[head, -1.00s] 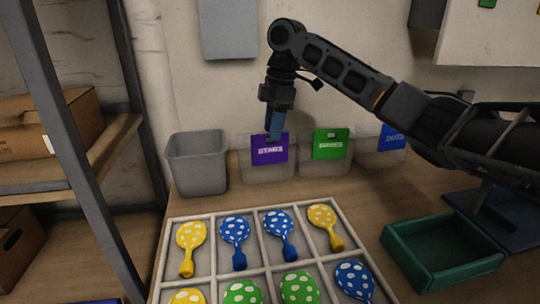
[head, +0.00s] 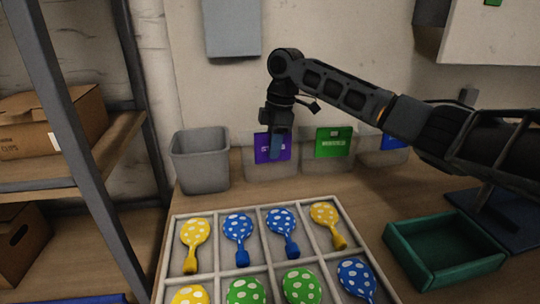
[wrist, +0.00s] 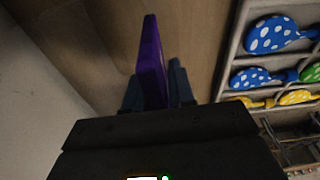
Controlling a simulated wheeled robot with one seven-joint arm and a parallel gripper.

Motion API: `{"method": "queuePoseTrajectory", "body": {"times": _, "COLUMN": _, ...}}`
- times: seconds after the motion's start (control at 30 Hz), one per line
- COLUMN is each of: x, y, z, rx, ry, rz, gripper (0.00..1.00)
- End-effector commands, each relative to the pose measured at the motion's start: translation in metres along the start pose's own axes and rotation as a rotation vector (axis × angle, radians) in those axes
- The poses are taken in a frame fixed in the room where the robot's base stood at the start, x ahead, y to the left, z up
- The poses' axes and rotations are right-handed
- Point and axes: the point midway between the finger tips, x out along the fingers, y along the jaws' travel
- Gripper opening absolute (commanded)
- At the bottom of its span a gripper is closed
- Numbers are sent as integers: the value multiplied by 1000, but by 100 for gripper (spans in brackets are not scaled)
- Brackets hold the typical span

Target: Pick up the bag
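The likely bag is a purple packet (head: 263,146) with white lettering, standing upright at the front of a clear bin by the back wall. The wrist view shows it nearly edge-on as a purple sheet (wrist: 152,62). My gripper (head: 276,152) points down and covers part of its lettering in the head view. In the wrist view my gripper (wrist: 155,85) has one finger on each side of the purple sheet. The fingers stand apart and very close to it. Contact cannot be made out.
A grey bin (head: 201,162) stands left of the packet. Green (head: 334,142) and blue (head: 396,141) packets stand to its right. A green open tray (head: 444,252) sits at right. A shelf (head: 95,165) stands left.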

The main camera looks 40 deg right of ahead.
Motion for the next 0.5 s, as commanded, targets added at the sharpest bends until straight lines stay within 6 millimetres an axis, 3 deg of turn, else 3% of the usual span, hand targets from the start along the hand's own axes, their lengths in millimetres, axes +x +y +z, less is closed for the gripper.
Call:
{"method": "queuePoseTrajectory", "body": {"times": 0.23, "x": 0, "y": 0, "z": 0, "rx": 0, "ry": 0, "rz": 0, "gripper": 0}}
{"method": "queuePoseTrajectory", "body": {"times": 0.5, "x": 0, "y": 0, "z": 0, "rx": 0, "ry": 0, "rz": 0, "gripper": 0}}
